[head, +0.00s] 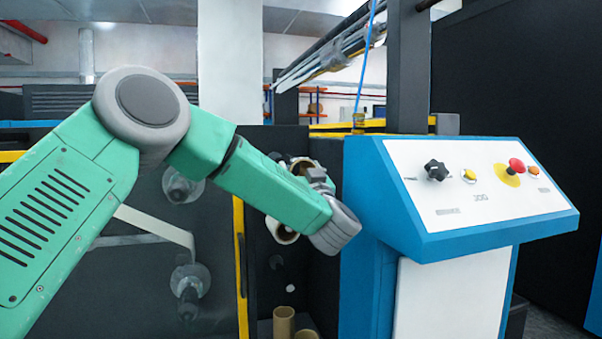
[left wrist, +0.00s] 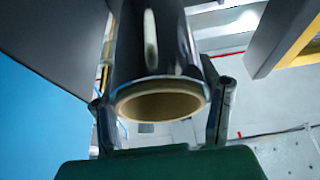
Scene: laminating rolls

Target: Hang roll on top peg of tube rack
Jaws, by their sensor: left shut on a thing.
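My left gripper (head: 330,205) is at the end of the green arm, just left of the blue console. In the left wrist view my left gripper (left wrist: 162,112) has one finger on each side of a dark, glossy roll (left wrist: 158,45) and is shut on it. The roll's open brown cardboard core end faces the wrist camera. My right gripper is out of view.
The blue console (head: 400,190) with knobs and a red button stands close right of the gripper. Brown tubes (head: 284,322) stand low below the arm. A dark machine panel with round shafts (head: 190,281) and a yellow edge strip (head: 240,265) lies behind.

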